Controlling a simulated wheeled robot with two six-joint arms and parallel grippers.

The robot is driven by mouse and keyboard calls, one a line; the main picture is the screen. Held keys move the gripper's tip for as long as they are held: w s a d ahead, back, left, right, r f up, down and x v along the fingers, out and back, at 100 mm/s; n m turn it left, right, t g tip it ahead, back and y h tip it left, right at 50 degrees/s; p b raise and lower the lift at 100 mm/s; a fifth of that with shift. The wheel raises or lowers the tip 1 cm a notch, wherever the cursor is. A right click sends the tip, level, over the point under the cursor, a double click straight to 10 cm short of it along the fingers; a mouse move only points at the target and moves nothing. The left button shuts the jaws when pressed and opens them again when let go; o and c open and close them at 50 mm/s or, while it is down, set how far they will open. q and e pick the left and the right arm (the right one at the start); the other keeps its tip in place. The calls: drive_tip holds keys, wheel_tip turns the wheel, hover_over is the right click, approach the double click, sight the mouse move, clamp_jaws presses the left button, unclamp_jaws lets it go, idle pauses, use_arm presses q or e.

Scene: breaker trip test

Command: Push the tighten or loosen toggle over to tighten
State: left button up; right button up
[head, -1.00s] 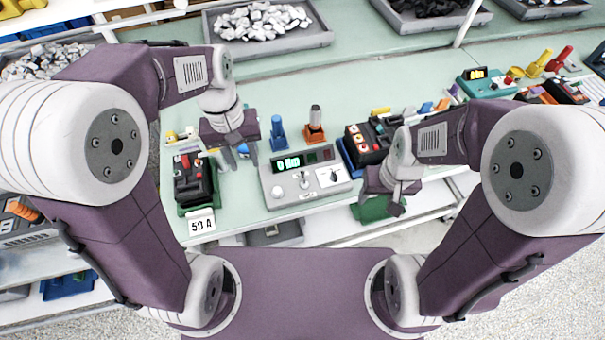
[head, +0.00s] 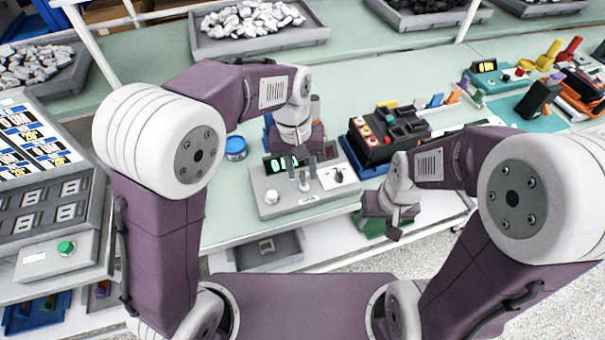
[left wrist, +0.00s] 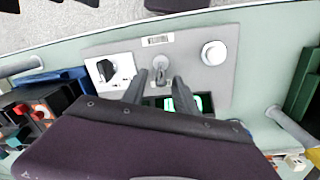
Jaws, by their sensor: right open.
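The grey torque unit (head: 312,203) with a green lit display sits near the front edge of the bench. Its small metal toggle (head: 305,183) stands in the middle of the panel, between a white round button (head: 271,197) and a black dial (head: 339,175). My left gripper (head: 302,170) is over the unit, its fingers pointing down at the toggle. In the left wrist view the toggle (left wrist: 160,68) shows between the two parted fingertips; I cannot tell whether either touches it. My right gripper (head: 391,222) is open and empty, to the right of the unit.
A black device with coloured buttons (head: 385,135) stands right of the unit. A blue round container (head: 236,148) is left of it. A console with printed cards (head: 50,190) stands at the far left. A grey tray of pale lumps (head: 257,45) is behind.

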sight(305, 182)
use_arm(q)
drive_tip(key=shift+f, duration=0.65)
clamp_jaws()
drive_tip(key=shift+s+d+t+b, duration=0.15)
drive_tip(key=shift+s+t+b, duration=0.15)
drive_tip(key=shift+t+b, duration=0.55)
drive_tip(key=s+t+y+b, duration=0.1)
drive_tip(key=t+b, duration=0.1)
drive_tip(key=b, duration=0.3)
drive_tip(key=t+b, duration=0.3)
drive_tip(key=b, duration=0.2)
drive_tip(key=s+d+t+y+b, duration=0.1)
drive_tip(key=t+b, duration=0.1)
drive_tip(key=b, duration=0.3)
drive_tip(key=shift+s+f+m+y+b, duration=0.1)
drive_tip(key=shift+s+m+y+b, duration=0.2)
drive_tip(key=shift+b, duration=0.1)
drive_tip(key=shift+a+t+b, duration=0.1)
drive_tip(key=shift+t+b, duration=0.35)
drive_tip(key=shift+b, duration=0.1)
drive_tip(key=shift+r, duration=0.2)
